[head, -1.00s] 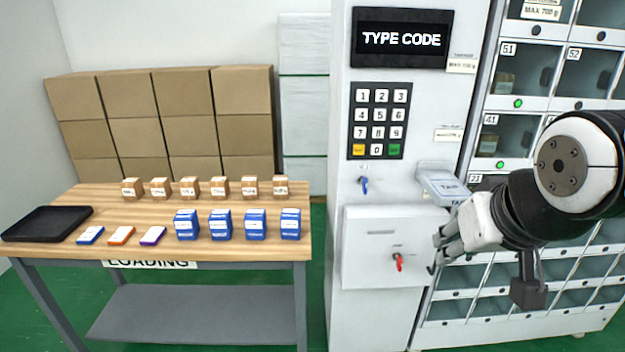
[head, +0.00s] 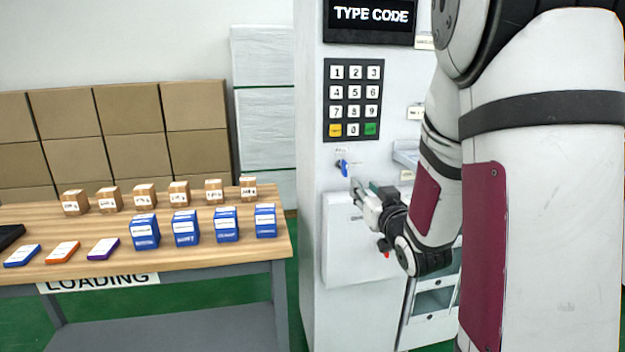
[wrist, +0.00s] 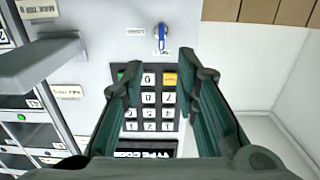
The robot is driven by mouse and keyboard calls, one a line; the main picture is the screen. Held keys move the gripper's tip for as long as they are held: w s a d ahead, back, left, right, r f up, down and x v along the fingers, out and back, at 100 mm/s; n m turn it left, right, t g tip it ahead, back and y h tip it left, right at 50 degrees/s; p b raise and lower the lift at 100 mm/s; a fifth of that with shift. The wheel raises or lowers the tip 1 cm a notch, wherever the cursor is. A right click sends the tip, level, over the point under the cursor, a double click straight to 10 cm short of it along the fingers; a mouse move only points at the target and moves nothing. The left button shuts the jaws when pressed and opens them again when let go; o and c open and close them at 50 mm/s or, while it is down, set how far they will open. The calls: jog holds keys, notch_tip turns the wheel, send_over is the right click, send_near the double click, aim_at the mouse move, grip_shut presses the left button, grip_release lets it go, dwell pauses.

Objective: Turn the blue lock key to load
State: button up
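The blue lock key (head: 344,168) sticks out of its lock on the white machine front, just below the keypad (head: 353,100). The wrist view, where the machine appears upside down, shows the blue key (wrist: 162,39) near the top centre. My gripper (head: 357,189) is close to the machine, just below and to the right of the key. In the wrist view my gripper (wrist: 160,65) is open and empty. Its two fingers are spread apart, and the key appears beyond the gap between their tips. No contact with the key shows.
A red key (head: 387,254) shows partly behind my gripper on the lower white box (head: 345,250). A grey protruding tray (wrist: 40,62) is at the left in the wrist view. The loading table (head: 215,262) with several blue and brown boxes stands left of the machine.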

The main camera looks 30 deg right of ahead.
aim_at(346, 169)
jog(key=x, duration=1.4)
jog(key=shift+a, duration=0.15)
jog(key=shift+c, duration=0.3)
grip_shut()
